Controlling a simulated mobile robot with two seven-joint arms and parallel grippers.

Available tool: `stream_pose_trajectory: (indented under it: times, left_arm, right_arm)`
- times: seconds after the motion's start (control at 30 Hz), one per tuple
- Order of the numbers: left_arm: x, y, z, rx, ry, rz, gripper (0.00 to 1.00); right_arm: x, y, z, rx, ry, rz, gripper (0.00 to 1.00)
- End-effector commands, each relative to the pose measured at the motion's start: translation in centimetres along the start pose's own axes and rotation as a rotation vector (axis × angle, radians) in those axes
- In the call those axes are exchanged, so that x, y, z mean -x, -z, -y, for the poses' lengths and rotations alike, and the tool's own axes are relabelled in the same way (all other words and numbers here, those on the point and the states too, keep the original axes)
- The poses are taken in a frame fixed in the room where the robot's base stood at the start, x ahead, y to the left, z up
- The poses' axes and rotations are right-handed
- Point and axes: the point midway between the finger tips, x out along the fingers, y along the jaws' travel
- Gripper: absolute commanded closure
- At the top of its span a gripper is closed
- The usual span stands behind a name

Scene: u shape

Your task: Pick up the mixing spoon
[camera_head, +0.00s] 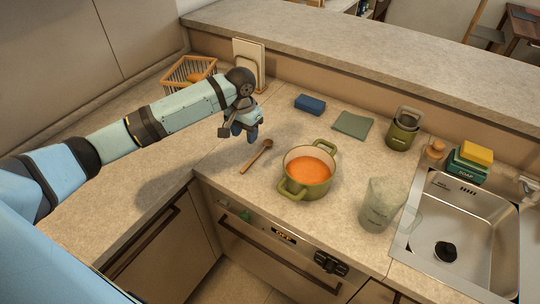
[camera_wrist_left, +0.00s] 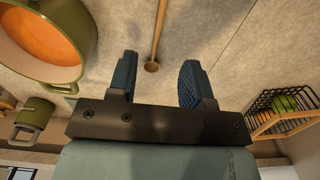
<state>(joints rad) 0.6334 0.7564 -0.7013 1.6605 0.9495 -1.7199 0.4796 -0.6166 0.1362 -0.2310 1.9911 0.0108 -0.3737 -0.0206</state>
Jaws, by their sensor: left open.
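The mixing spoon (camera_head: 256,157) is wooden and lies on the counter, left of the green pot (camera_head: 307,172) of orange soup. Its rounded end points toward the back of the counter. My left gripper (camera_head: 247,134) is open and empty, pointing down above the counter near that rounded end. In the left wrist view, the spoon (camera_wrist_left: 160,32) runs up out of the frame, and its rounded end shows in the gap between the fingers of my left gripper (camera_wrist_left: 158,80). The gripper appears apart from the spoon. My right gripper is not in view.
A blue sponge (camera_head: 310,104), a green cloth (camera_head: 353,124) and a green canister (camera_head: 403,128) stand behind the pot. A clear pitcher (camera_head: 381,207) is by the sink (camera_head: 452,235). A basket (camera_head: 188,72) and boards (camera_head: 249,62) are at the back left. Counter around the spoon is clear.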

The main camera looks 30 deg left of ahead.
Motion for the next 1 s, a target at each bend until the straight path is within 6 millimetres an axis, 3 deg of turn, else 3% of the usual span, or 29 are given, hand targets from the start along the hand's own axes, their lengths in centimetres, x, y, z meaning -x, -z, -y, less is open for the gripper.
stream_pose_trajectory:
  times: [0.3, 1.0]
  left_arm:
    - [-6.0, -0.1, -0.1, 0.0, -0.001, 0.005, 0.54]
    - [-13.3, 0.2, 0.1, -0.003, -0.001, 0.0, 0.54]
  right_arm:
    - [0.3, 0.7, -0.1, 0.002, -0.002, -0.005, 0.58]
    - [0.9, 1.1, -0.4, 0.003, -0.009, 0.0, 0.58]
